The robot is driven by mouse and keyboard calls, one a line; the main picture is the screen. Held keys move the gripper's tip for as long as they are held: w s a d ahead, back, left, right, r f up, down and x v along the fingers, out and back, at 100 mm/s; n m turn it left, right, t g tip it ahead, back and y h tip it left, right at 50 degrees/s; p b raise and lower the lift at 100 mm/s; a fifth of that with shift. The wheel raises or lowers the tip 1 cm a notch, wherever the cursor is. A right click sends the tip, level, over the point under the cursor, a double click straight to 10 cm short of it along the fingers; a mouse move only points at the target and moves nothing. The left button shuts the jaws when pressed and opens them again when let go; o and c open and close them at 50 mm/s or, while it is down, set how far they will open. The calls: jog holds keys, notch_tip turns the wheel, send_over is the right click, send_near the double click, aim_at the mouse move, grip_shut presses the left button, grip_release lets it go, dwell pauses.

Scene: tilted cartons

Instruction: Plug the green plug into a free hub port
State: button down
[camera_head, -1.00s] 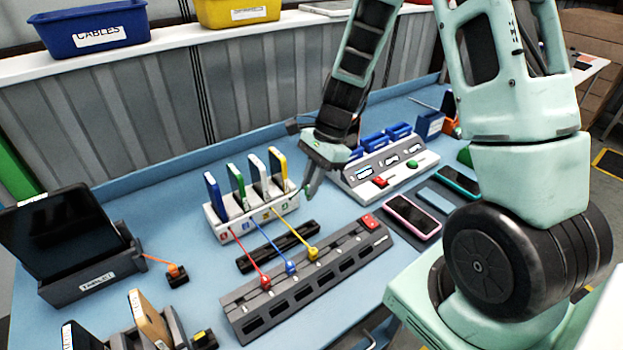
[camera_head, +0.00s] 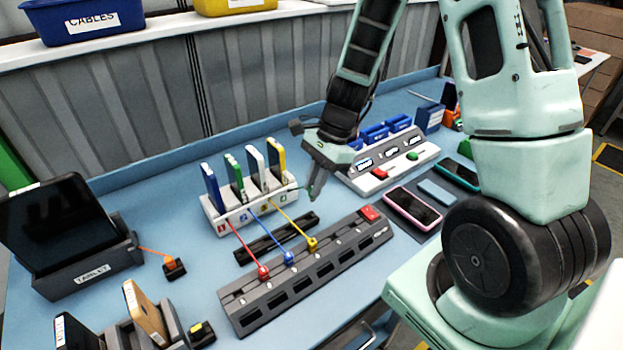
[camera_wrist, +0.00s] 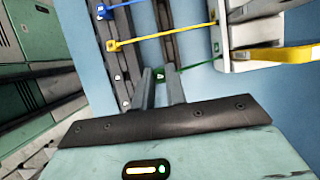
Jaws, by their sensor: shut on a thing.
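My gripper (camera_head: 313,194) is shut on the green plug, above the table at the right end of the white rack. In the wrist view, a small part of the green plug (camera_wrist: 160,77) shows between the fingertips (camera_wrist: 161,82), and its green cord runs right toward the rack. The grey hub (camera_head: 345,272) lies in front of the gripper in the head view. Red (camera_head: 263,271), blue (camera_head: 289,258) and yellow (camera_head: 312,243) plugs sit on its left part. Several ports to their right look empty. In the wrist view, the hub (camera_wrist: 117,72) is left of the fingers.
The white rack (camera_head: 226,226) holds several upright devices, with cords crossing to the hub. A black bar (camera_head: 262,246) lies between rack and hub. A panel with red and green buttons (camera_head: 395,170) stands behind right. Phones (camera_head: 412,207) lie right. A tablet dock (camera_head: 92,272) stands left.

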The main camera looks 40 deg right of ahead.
jog(key=s+b, duration=0.1)
jog(key=s, duration=0.6)
jog(key=shift+s+b, duration=0.35)
jog(key=shift+s, duration=0.05)
dwell(0.4)
dwell(0.5)
jog(key=shift+f+b, duration=2.15)
jog(key=shift+f, duration=0.35)
jog(key=shift+f+b, duration=0.65)
jog(key=shift+f, duration=0.1)
dwell(0.3)
jog(key=c, duration=0.9)
grip_release()
jog(key=shift+c, duration=0.2)
jog(key=shift+r, duration=0.1)
